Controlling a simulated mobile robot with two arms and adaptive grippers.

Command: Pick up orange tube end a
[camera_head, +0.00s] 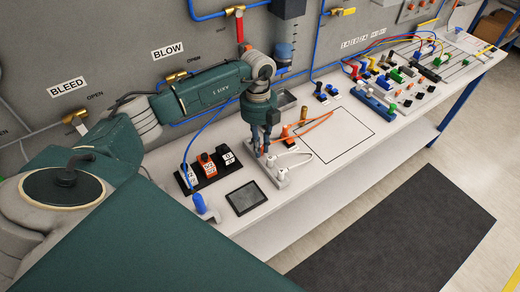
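Which tube end is a cannot be told from here. My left gripper points down over a small grey block with white tube fittings (282,176). Its dark fingers look close together, but the gap between them is too small to read, and whether they touch the tube is unclear. My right gripper is not in view.
A black strip with white and orange switches (208,170), a blue fitting (199,203) and a dark flat panel (246,198) sit left of the gripper. Coloured connectors crowd the bench further right. A grey wall with valves stands behind.

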